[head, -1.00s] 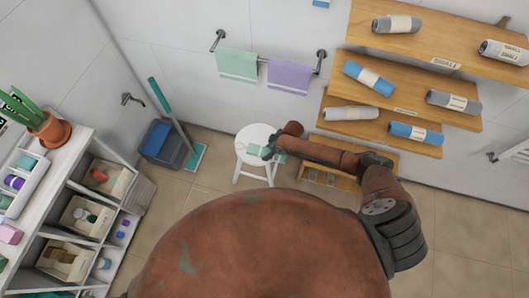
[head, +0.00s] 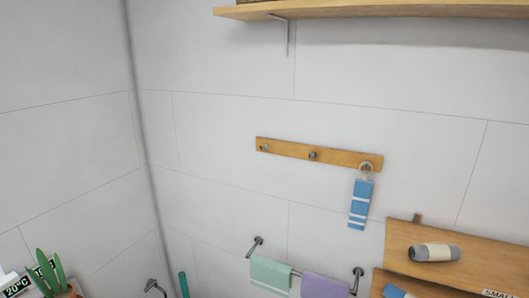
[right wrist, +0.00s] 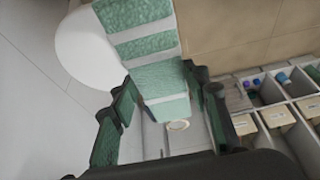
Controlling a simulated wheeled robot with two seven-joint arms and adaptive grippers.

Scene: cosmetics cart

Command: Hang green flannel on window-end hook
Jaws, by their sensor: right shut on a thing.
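The green flannel (right wrist: 160,80), with white stripes, is in my right gripper (right wrist: 166,92) in the right wrist view; the jaws are shut on it. A pale ring (right wrist: 178,125) shows at its near end. The white stool (right wrist: 90,50) shows behind the flannel. In the head view a wooden hook rail (head: 290,151) is on the wall. Its left hook (head: 265,148) and middle hook (head: 313,156) are bare. A blue striped flannel (head: 361,202) hangs by a ring on the right hook. No window is in view. My left gripper is out of view.
A towel bar with a green towel (head: 270,273) and a purple towel (head: 325,286) is below the rail. A wooden shelf (head: 470,250) with a grey roll is at lower right. Another shelf (head: 400,9) runs above. The wall around the bare hooks is clear.

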